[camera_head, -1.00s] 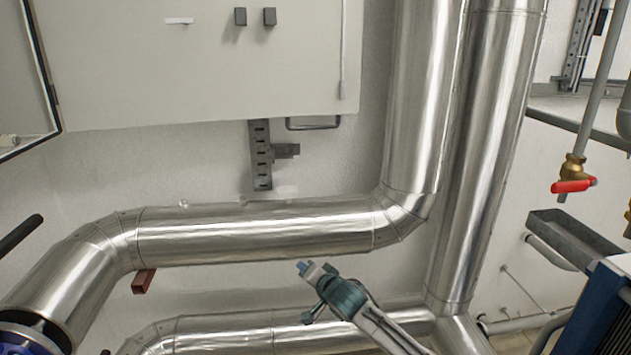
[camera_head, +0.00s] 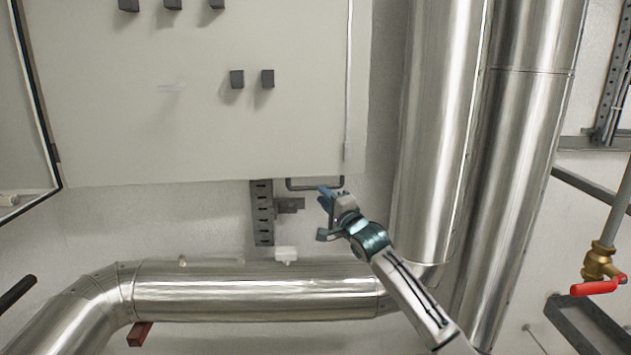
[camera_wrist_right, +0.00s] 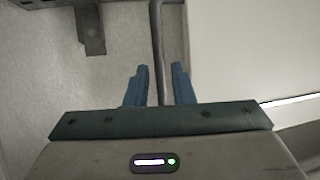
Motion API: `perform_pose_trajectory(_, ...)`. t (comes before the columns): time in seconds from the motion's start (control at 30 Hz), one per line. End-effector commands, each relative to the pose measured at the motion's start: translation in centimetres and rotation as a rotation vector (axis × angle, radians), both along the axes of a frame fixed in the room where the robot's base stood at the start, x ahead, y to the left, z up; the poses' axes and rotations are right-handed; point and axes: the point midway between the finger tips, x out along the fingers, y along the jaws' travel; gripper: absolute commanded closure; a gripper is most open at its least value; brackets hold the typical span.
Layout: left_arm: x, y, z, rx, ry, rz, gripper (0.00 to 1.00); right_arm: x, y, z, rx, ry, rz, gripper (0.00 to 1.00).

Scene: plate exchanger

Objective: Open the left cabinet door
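A pale grey cabinet (camera_head: 200,110) with dark knobs fills the upper left of the head view. At its left edge, a panel with a black border (camera_head: 18,120) stands at an angle beside a hinge; it looks like a swung-out door. A dark U-shaped bar (camera_head: 300,188) hangs under the cabinet's lower right. My right gripper (camera_head: 325,197) is at this bar. In the right wrist view, the bar (camera_wrist_right: 157,45) runs between the two blue fingers of the open gripper (camera_wrist_right: 160,88), with a gap at the right finger. My left gripper is not in view.
A slotted bracket (camera_head: 263,215) is on the wall left of the gripper. A large horizontal metal pipe (camera_head: 250,290) runs below. Thick vertical pipes (camera_head: 435,120) stand close on the right. A red-handled valve (camera_head: 598,287) is at the far right.

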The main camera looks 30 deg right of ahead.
Motion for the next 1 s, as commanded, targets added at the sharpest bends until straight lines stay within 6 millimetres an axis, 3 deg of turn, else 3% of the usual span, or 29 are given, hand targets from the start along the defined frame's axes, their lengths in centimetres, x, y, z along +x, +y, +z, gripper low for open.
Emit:
perform_pose_trajectory(0.1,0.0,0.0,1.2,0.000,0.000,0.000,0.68,2.1,-0.1,0.7,0.006,0.001,0.000,0.78)
perform_pose_trajectory(0.3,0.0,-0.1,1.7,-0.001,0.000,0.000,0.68,4.4,-0.3,0.9,0.002,0.001,-0.001,0.78)
perform_pose_trajectory(0.77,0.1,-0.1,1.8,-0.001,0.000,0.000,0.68,5.4,-0.3,0.9,-0.001,0.001,0.000,0.78)
perform_pose_trajectory(0.9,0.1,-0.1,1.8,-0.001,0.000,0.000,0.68,5.4,-0.3,0.9,-0.001,0.001,0.000,1.00)
perform_pose_trajectory(1.0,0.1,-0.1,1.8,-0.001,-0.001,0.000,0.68,5.4,-0.3,0.9,-0.001,0.001,0.000,1.00)
